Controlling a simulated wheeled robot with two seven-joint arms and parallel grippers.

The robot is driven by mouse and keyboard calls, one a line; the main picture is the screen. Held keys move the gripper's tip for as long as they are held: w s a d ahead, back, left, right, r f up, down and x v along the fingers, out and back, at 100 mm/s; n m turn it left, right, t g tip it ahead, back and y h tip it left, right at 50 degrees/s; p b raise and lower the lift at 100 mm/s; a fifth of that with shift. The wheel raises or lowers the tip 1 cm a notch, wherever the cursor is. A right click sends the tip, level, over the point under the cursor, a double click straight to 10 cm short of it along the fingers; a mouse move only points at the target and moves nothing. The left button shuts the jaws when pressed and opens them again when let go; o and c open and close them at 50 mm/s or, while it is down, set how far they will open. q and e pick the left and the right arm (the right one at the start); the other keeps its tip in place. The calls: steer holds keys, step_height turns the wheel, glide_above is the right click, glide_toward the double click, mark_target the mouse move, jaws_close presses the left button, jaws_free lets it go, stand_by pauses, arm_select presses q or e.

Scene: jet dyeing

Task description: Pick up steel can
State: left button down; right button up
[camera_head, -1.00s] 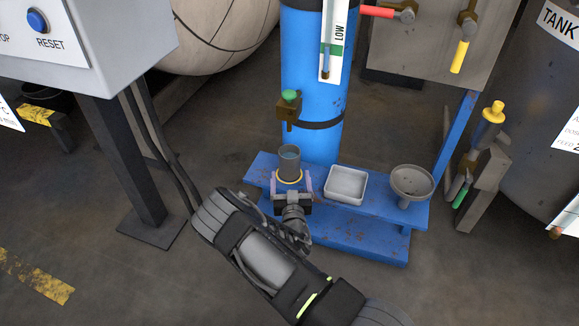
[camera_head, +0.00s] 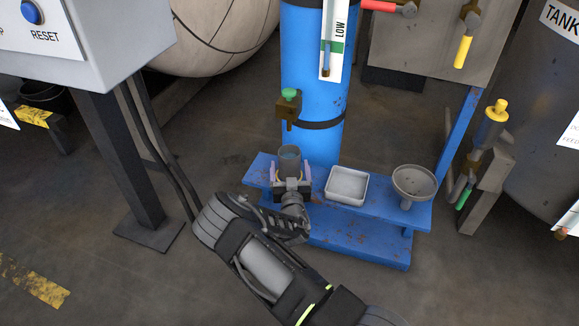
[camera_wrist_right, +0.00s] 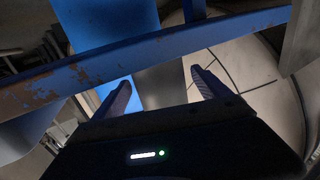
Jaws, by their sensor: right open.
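The steel can (camera_head: 289,154) is a grey open-topped cylinder standing upright at the left end of the blue bench, in front of the blue column. My right gripper (camera_head: 290,172) is open, with one finger on each side of the can's lower part. The gripper body hides the can's base. In the right wrist view a smooth grey surface, which looks like the can (camera_wrist_right: 162,90), shows between the two spread fingers (camera_wrist_right: 160,80). I cannot tell whether either finger touches it. My left gripper is not in view.
A white square tray (camera_head: 346,199) and a grey round bowl (camera_head: 414,175) stand on the blue bench (camera_head: 380,214) to the right. A brass valve with a green knob (camera_head: 290,95) juts from the blue column (camera_head: 312,60) above the can.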

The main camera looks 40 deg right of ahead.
mark_target(290, 163)
stand_by(0.3)
steer(key=c, duration=1.6)
steer(key=shift+r, duration=0.2)
steer(key=shift+r+p, duration=1.25)
steer(key=shift+r, duration=0.55)
steer(key=p+v, duration=0.3)
steer(key=v, duration=1.5)
steer(key=shift+f+p, duration=0.3)
steer(key=shift+p, duration=0.05)
